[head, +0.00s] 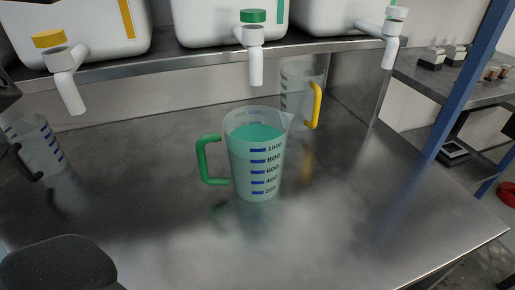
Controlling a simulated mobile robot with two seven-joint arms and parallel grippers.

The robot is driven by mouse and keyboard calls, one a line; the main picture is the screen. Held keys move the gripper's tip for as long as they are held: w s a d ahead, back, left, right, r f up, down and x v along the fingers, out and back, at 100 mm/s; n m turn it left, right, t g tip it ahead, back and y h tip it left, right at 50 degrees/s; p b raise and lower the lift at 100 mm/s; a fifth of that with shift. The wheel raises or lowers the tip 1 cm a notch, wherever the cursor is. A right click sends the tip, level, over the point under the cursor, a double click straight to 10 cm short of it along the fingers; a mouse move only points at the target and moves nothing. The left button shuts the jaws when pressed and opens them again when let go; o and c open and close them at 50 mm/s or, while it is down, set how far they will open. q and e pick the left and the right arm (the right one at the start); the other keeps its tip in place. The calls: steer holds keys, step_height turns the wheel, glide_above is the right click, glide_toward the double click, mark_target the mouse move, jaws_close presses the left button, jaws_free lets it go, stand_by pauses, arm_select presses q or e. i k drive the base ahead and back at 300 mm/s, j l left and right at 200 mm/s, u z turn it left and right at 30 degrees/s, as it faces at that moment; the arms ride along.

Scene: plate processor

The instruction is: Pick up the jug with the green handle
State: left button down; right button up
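The jug with the green handle (257,160) stands upright near the middle of the steel worktop in the head view. It is a clear measuring jug with blue marks, holding green liquid to about the 1000 mark. Its green handle (206,160) points left, and nothing touches it. Dark parts show at the left edge and lower left, seemingly of my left arm, but no gripper fingers can be made out. My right gripper is not in view.
A clear jug with a yellow handle (293,84) stands behind to the right. A jug with a black handle (41,150) stands far left. White containers with taps (255,52) sit on a shelf above the back. The worktop's front (320,235) is clear. A blue post (465,85) stands right.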

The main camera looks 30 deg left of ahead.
mark_target(256, 136)
steer(key=k+l, duration=0.5)
steer(key=k, duration=0.15)
steer(key=k+l, duration=0.5)
steer(key=k, duration=0.2)
